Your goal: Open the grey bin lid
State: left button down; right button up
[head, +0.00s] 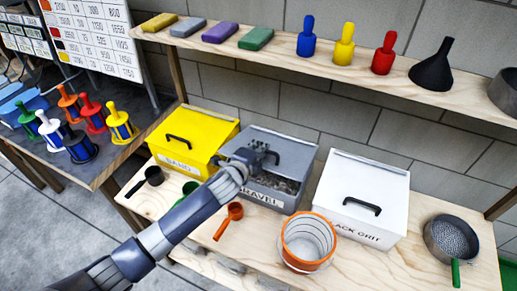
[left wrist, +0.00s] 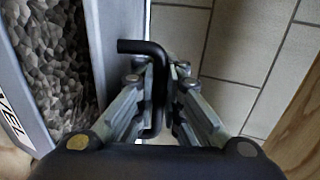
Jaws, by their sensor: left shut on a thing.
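The grey bin (head: 280,203), labelled GRAVEL, stands between the yellow and white bins. Its grey lid (head: 285,148) is partly raised at the front, and gravel (head: 272,182) shows beneath it. In the left wrist view the gravel (left wrist: 50,60) lies at the left, beside the bin's grey edge. My left gripper (head: 262,153) is at the lid. It is shut on the black lid handle (left wrist: 150,48), which stands between its fingers in the left wrist view. In the head view my gripper and arm hide part of the lid and bin. My right gripper is not in view.
The yellow bin (head: 205,130) and white bin (head: 360,190) stand closed on either side. An orange bucket (head: 308,240), an orange scoop (head: 228,220) and a sieve (head: 452,240) are in front. A shelf (head: 330,62) with blocks, stamps and a black funnel runs above the bins.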

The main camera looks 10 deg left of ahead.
pick_arm(q)
jog(key=r, duration=0.1)
jog(key=w+r+p, duration=0.2)
jog(key=r, duration=0.1)
jog(key=shift+w+d, duration=0.2)
jog(key=shift+d, duration=0.15)
jog(key=shift+w+d+r+p, duration=0.1)
jog(key=shift+w+r+p, duration=0.15)
jog(key=shift+r, duration=0.25)
jog(key=shift+w+d+r+p, duration=0.1)
jog(key=shift+w+r, duration=0.1)
jog(key=shift+r, duration=0.25)
jog(key=c, duration=2)
grip_release()
jog(key=shift+f, duration=0.1)
jog(key=v, duration=1.2)
jog(key=shift+s+f, duration=0.2)
